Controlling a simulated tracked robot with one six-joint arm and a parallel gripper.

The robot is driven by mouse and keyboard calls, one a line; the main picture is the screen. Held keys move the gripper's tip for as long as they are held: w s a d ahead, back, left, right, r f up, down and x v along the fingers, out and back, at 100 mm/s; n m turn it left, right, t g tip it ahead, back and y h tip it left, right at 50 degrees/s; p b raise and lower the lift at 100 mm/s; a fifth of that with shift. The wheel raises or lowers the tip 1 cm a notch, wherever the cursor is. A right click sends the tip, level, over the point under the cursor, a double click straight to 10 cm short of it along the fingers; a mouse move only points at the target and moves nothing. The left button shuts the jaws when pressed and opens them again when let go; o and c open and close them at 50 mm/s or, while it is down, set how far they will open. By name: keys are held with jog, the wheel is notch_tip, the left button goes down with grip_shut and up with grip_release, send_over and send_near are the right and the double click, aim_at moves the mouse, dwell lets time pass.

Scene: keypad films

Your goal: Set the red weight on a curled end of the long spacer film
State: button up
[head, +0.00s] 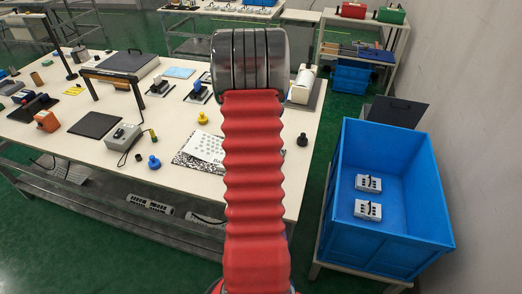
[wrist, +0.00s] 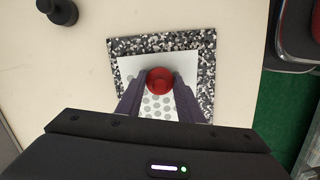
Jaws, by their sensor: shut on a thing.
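The red weight (wrist: 160,78) is between the two dark fingers of my gripper (wrist: 159,85) in the wrist view, seen from above as a round red cup shape. My gripper is shut on it, over a white film with grey dots (wrist: 187,66). The film lies on a black-and-white speckled mat (wrist: 206,88). Whether the weight touches the film, and which film end is curled, I cannot tell. In the head view the dotted film (head: 207,147) shows partly, and my red arm hides the gripper and the weight.
In the head view, a blue weight (head: 154,162), a yellow weight (head: 202,118) and a black weight (head: 302,140) stand on the table. A grey keypad box (head: 123,136) is to the left. A blue crate (head: 405,195) with two small devices stands to the right.

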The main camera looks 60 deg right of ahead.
jog(key=shift+f, duration=0.55)
dwell(0.4)
jog(key=o, duration=1.3)
notch_tip(320, 180, up, 14)
jog(key=w, duration=0.2)
jog(key=shift+f, duration=0.25)
jog(key=shift+d, duration=0.1)
dwell(0.3)
